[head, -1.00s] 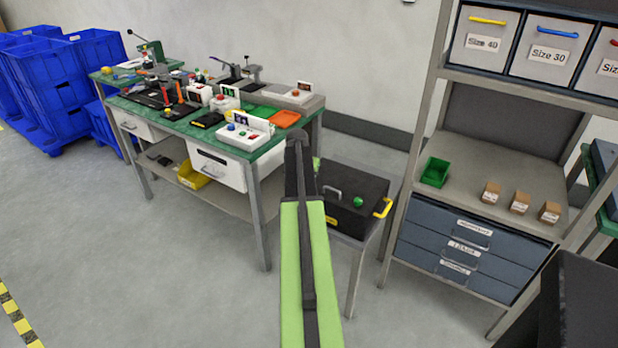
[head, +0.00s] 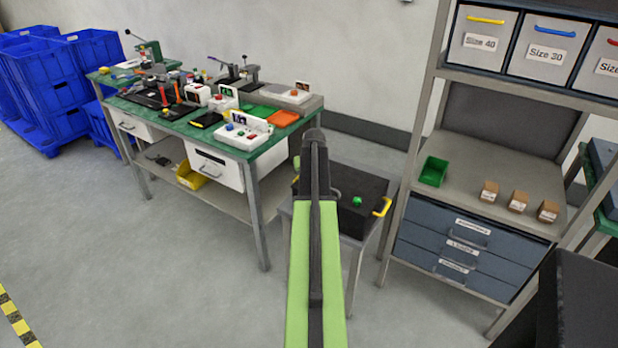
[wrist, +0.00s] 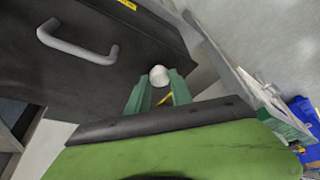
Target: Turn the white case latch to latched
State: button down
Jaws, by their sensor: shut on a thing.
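The white case latch (wrist: 159,74) shows in the wrist view as a small rounded white knob at the edge of the dark case (wrist: 60,80). My gripper (wrist: 159,80) has its two green fingers on either side of the knob, shut on it. The latch's turn angle cannot be told. In the head view the black case (head: 370,188) stands on a small grey table; my arm covers its left part, and the latch is hidden there.
The case carries a grey handle (wrist: 80,46), a green knob (head: 357,202) and a yellow handle (head: 383,207). A green-topped workbench (head: 262,150) stands close on the left, a shelf rack (head: 412,150) close on the right. Open floor (head: 170,270) lies front left.

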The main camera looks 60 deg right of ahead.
jog(key=shift+s+d, duration=0.1)
dwell(0.3)
jog(key=c, duration=1.2)
grip_release()
jog(key=shift+o, duration=0.3)
jog(key=p+v, duration=1.6)
jog(key=v, duration=0.1)
jog(key=shift+r, duration=0.25)
